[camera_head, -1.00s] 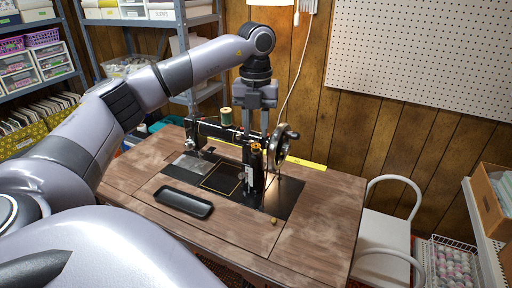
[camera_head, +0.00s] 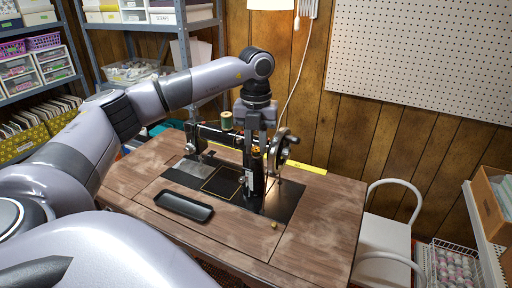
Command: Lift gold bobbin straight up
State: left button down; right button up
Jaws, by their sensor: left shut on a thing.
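The black sewing machine (camera_head: 226,137) stands on the wooden treadle table (camera_head: 125,181). The small gold bobbin (camera_head: 259,150) is at the top of the machine's near right end, partly hidden by my fingers. My left gripper (camera_head: 256,147) points straight down from above, shut on the gold bobbin. I cannot tell whether the bobbin still touches the machine. My right gripper is not in view.
A green thread spool (camera_head: 226,120) stands on the machine's arm, left of my gripper. The handwheel (camera_head: 284,146) is close on the right. A black tray (camera_head: 184,206) and a small gold piece (camera_head: 274,225) lie on the table. A white chair (camera_head: 385,240) stands right.

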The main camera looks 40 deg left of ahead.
pick_arm(q)
notch_tip(320, 180, up, 23)
jog(key=p, duration=0.7)
jog(key=shift+f+p, duration=0.2)
jog(key=shift+p, duration=0.2)
